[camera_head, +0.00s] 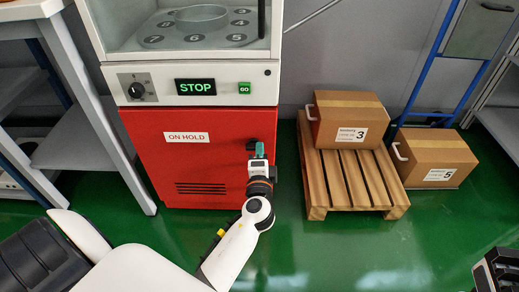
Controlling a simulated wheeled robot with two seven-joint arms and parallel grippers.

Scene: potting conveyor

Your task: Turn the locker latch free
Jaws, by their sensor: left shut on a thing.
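The red locker (150,150) stands under the machine, with its door front facing me and an "ON HOLD" label on it. My left gripper (259,157) is at the right edge of the red door and is shut on the locker latch. A small teal piece (260,148) shows at the gripper's tip. The gripper hides most of the latch, so its angle cannot be told. Part of my right arm's end (496,272) shows in the lower right corner, apart from everything; its fingers cannot be made out.
Above the locker is a panel with a dark knob (136,90), a "STOP" display (195,87) and a green "GO" button (244,88). To the right, a wooden pallet (318,190) bears box 3 (345,108); box 5 (430,150) is beside it. The green floor in front is clear.

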